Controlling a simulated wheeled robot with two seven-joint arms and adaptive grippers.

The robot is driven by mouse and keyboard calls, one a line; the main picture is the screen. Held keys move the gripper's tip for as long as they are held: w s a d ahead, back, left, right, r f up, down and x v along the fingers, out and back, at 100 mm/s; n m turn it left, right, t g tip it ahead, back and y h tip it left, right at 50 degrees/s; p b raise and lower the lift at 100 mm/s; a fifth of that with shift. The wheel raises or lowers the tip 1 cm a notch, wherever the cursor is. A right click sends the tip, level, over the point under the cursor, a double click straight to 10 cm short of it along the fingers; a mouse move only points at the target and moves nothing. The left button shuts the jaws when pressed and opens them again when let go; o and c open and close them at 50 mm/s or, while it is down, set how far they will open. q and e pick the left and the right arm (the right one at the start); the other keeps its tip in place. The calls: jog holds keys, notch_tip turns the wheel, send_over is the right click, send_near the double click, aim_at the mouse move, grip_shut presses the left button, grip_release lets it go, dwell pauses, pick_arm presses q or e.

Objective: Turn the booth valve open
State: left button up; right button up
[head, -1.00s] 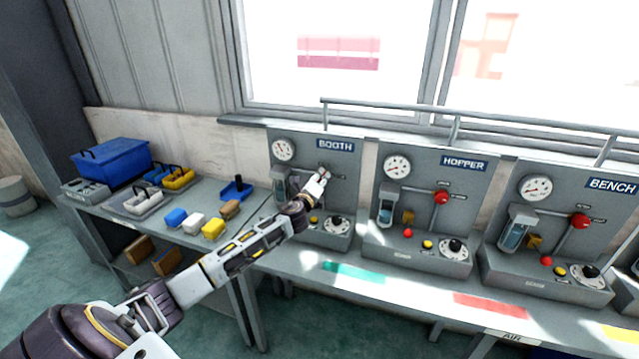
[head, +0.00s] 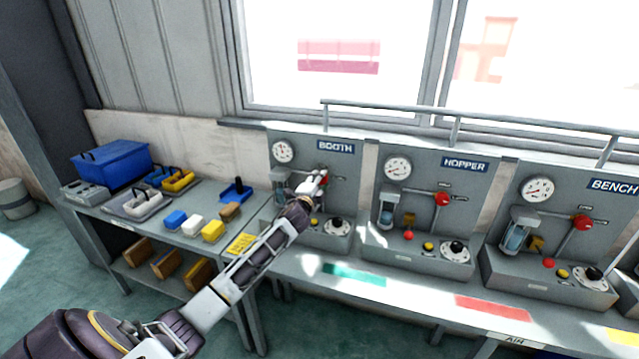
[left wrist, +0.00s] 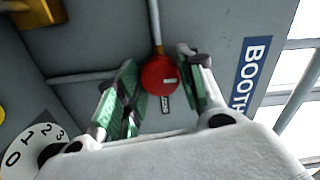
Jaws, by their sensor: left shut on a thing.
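The booth panel (head: 347,165) is the leftmost of the grey panels, with a blue BOOTH sign (head: 335,147) at its top. Its valve has a round red knob (left wrist: 159,76) on a thin grey lever (left wrist: 155,25). My left gripper (head: 318,180) is at this valve, in front of the panel. In the left wrist view, the green-padded fingers stand on either side of the red knob, and the gripper is shut on it. In the head view the gripper hides most of the lever and knob. A small label by the knob is too small to read. My right gripper is out of view.
The hopper panel (head: 424,205) and bench panel (head: 553,235) stand to the right, each with a red-knobbed valve. A numbered dial (left wrist: 30,150) is on the booth unit. Blue, white and yellow blocks and a blue bin (head: 110,162) lie on the left table. A rail runs above the panels.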

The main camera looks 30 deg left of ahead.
pick_arm(q)
jog(key=shift+f, duration=0.1)
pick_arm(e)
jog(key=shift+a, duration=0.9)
pick_arm(q)
jog(key=o, duration=1)
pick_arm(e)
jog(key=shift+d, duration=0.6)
pick_arm(q)
jog(key=shift+s, duration=0.1)
jog(key=shift+v, duration=5.9)
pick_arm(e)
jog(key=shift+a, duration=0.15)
